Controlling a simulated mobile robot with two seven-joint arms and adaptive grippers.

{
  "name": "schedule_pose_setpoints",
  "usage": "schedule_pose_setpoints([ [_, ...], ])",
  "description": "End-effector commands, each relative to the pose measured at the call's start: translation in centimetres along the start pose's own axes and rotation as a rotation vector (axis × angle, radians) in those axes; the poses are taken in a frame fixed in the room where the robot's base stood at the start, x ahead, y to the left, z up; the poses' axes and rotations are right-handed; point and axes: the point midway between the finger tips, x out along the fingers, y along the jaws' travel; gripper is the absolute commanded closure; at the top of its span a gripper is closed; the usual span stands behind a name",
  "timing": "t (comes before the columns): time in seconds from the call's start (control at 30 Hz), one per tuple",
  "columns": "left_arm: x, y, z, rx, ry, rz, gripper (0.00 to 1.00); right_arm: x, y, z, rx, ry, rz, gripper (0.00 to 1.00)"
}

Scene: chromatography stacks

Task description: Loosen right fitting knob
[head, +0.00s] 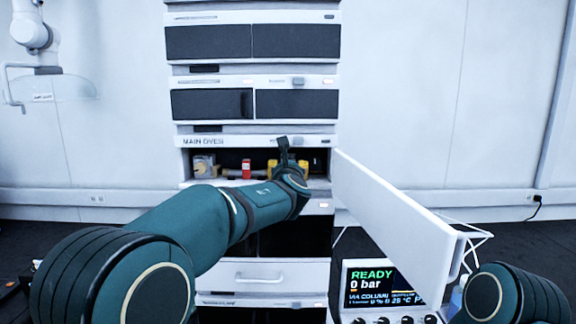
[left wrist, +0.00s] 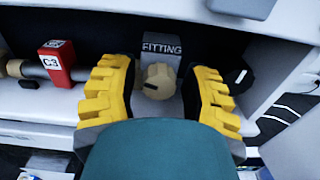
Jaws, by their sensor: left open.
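The right fitting knob (left wrist: 158,82) is a round beige knob with a dark mark on its left side. It sits below a grey block labelled FITTING (left wrist: 162,48), inside the open compartment marked MAIN OVEN (head: 230,142). My left gripper (left wrist: 160,95) is open, with one yellow finger on each side of the knob; gaps show on both sides. In the head view, my left gripper (head: 286,167) reaches into the right part of the compartment and hides the knob. My right gripper is out of view; only part of my right arm shows at lower right.
A red block marked C3 (left wrist: 57,62) sits on a grey tube left of the gripper. A beige-and-grey fitting (head: 203,165) is at the compartment's left. The white oven door (head: 395,215) stands open at right. A display (head: 378,284) reads READY, 0 bar.

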Motion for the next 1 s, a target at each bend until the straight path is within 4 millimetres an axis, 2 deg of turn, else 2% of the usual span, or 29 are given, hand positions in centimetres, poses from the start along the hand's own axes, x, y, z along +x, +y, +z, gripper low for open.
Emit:
schedule_pose_setpoints([
  [0.3, 0.3, 0.0, 0.0, 0.000, 0.000, 0.000, 0.53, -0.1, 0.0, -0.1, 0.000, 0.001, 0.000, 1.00],
  [0.33, 0.3, 0.0, 0.0, 0.000, 0.000, 0.000, 0.50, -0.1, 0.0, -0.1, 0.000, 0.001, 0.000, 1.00],
  [0.47, 0.3, 0.0, 0.0, 0.000, 0.000, 0.000, 0.96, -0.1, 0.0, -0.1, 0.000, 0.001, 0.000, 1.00],
  [0.5, 0.3, 0.0, 0.0, 0.000, 0.000, 0.000, 1.00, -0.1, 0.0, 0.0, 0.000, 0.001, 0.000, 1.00],
  [0.77, 0.3, 0.0, 0.0, -0.007, -0.001, 0.001, 1.00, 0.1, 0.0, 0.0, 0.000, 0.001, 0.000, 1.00],
  [1.0, 0.3, 0.1, -0.4, -0.179, -0.004, 0.000, 1.00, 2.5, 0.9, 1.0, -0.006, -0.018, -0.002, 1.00],
])
